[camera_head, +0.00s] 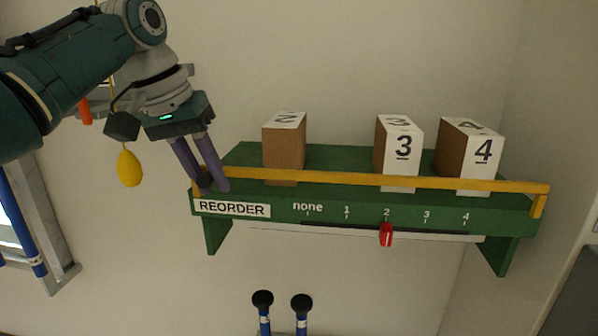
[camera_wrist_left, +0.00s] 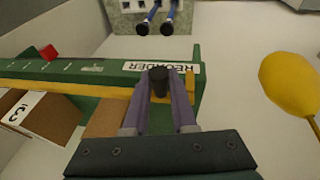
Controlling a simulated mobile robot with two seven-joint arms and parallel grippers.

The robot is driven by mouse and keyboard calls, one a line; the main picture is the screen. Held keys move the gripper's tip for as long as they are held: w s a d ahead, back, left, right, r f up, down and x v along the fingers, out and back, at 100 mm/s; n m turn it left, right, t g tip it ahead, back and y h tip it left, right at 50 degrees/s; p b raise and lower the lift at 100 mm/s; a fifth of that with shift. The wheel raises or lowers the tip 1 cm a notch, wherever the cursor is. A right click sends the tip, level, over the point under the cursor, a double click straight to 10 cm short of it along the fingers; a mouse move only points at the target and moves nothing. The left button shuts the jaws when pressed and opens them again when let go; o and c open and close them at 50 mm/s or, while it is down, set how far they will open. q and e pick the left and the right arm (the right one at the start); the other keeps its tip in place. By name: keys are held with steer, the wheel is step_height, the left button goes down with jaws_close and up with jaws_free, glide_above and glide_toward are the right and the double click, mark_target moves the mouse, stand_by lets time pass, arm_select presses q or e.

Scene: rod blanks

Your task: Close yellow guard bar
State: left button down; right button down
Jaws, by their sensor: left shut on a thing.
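The yellow guard bar (camera_head: 400,182) runs nearly level along the front of a green shelf (camera_head: 330,208), in front of the boxes. It also shows in the left wrist view (camera_wrist_left: 60,87). My left gripper (camera_head: 214,186) is at the bar's left end, above the REORDER label, its fingers pointing down. In the left wrist view its fingers are shut on a dark round knob (camera_wrist_left: 158,82) at that end of the bar. The fingers partly hide the bar's left end and its support. My right gripper is not in view.
Boxes stand on the shelf: one at left (camera_head: 284,150), one marked 3 (camera_head: 402,147) and one marked 4 (camera_head: 483,150). A red slider (camera_head: 386,234) sits at mark 2. A yellow bulb (camera_head: 130,168) hangs left of the gripper. Black-tipped blue posts (camera_head: 263,300) stand below.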

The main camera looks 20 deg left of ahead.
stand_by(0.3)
arm_select(q)
steer(key=c, duration=1)
jaws_free()
steer(key=shift+r+b, duration=0.25)
steer(key=shift+b, duration=0.15)
steer(key=b+v, duration=0.2)
steer(key=v, duration=0.3)
steer(key=shift+a+b, duration=0.1)
steer(key=shift+b, duration=0.3)
steer(key=p+v, duration=0.1)
steer(key=v, duration=0.3)
steer(key=shift+s+r, duration=0.1)
steer(key=shift+r, duration=0.05)
